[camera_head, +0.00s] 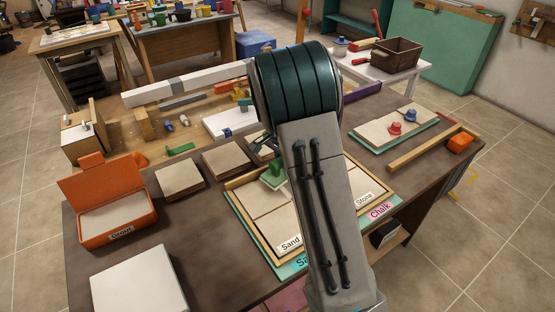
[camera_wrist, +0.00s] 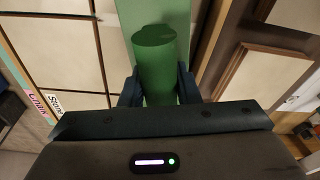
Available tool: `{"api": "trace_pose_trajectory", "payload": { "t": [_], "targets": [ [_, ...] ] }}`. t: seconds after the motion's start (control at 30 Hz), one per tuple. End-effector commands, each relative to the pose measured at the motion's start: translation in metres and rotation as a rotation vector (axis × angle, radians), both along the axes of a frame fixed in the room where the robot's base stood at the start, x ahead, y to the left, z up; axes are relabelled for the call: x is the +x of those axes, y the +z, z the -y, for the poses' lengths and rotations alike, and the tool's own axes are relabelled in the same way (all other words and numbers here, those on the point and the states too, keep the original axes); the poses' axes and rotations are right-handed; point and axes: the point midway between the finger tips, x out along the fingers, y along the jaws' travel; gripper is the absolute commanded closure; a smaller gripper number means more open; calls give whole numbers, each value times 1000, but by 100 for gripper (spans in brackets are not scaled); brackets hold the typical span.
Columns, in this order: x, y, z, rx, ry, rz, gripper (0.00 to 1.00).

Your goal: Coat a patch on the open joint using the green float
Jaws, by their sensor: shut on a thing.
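My gripper (camera_wrist: 158,90) is shut on the handle of the green float (camera_wrist: 155,58). The float's paler green plate (camera_wrist: 178,12) shows beyond the handle in the wrist view. In the head view the float (camera_head: 271,178) is over the upper left of a wood-framed board (camera_head: 262,208), partly hidden by my arm. I cannot tell whether its plate touches the board. The board has pale panels (camera_wrist: 62,50) divided by dark joints, and labels reading "Sand" and "Stone"; a pink "Chalk" label sits at its edge. My arm hides the middle of the board, so the open joint is unclear.
An open orange box (camera_head: 128,220) with pale contents stands left of the board. A white slab (camera_head: 138,283) lies front left. Loose tiles (camera_head: 179,181) lie behind. A tray with red and blue knobs (camera_head: 385,140), a wooden strip (camera_head: 432,149) and an orange block (camera_head: 460,143) are at right.

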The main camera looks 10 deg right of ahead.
Motion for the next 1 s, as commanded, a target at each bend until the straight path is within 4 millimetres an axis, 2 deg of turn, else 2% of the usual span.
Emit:
{"api": "trace_pose_trajectory", "payload": {
  "t": [0.03, 0.5, 1.0],
  "targets": [
    [0, 9, 1, 0, -2, 2, 92],
    [0, 49, 5, 0, -8, 2, 92],
    [0, 52, 5, 0, -9, 0, 92]
  ]
}}
